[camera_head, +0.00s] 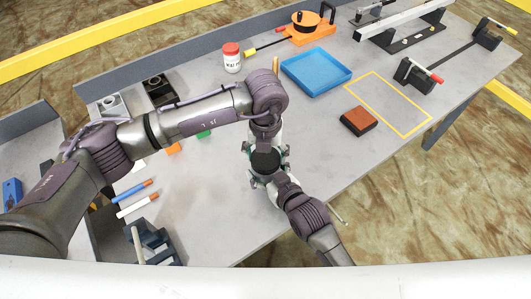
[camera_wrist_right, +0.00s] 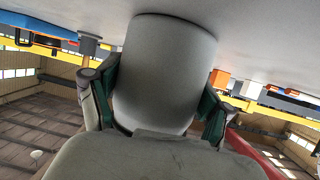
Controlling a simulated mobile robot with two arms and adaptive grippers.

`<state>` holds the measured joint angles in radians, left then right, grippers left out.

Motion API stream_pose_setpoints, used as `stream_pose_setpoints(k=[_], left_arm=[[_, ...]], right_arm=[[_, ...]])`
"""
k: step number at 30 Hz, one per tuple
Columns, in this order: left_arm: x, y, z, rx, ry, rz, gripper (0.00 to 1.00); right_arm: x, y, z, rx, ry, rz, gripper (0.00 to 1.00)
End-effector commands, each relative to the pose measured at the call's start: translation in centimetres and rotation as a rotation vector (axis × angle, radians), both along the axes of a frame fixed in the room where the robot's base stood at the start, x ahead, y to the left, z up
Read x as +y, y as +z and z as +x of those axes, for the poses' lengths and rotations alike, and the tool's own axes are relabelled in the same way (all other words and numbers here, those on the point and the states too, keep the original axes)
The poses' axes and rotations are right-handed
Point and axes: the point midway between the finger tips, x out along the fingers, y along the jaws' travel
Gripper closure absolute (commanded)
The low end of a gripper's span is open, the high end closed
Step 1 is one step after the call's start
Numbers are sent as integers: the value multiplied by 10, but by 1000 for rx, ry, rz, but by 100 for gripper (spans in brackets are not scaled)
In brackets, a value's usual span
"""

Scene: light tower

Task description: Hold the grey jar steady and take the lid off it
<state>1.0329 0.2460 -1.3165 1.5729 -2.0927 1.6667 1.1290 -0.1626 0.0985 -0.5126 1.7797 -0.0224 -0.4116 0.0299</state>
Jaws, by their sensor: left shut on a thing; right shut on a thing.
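The grey jar (camera_wrist_right: 165,70) fills the middle of the right wrist view, upright on the table in a picture that is upside down. My right gripper (camera_wrist_right: 157,110) is shut around its body, one green-padded finger on each side. In the head view a dark round top, which looks like the lid (camera_head: 265,161), shows between the two grippers. My left gripper (camera_head: 265,149) comes from the far side and is shut on it. My right gripper (camera_head: 266,177) comes from the near side. The jar's body is mostly hidden in the head view. I cannot tell whether lid and jar are apart.
A red-capped white bottle (camera_head: 231,58), a blue tray (camera_head: 316,71) and a brown block (camera_head: 359,121) are on the table. A yellow outlined rectangle (camera_head: 402,131) is at the right. Blue and white sticks (camera_head: 137,205) and a dark rack (camera_head: 152,243) are at the left.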

Motion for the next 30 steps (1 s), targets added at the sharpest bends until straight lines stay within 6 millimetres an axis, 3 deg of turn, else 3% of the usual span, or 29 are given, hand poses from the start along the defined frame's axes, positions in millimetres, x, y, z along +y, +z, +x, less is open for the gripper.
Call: stream_pose_setpoints(k=[9, 15, 30], left_arm=[[0, -1, 0, 1, 736, 2, 64], [1, -1, 0, 1, 1056, 3, 64], [1, 0, 0, -1, 1094, 3, 65]], right_arm=[[0, -2, -1, 3, 0, -2, 100], [0, -2, -1, 3, 0, -2, 100], [0, -2, -1, 3, 0, -2, 100]])
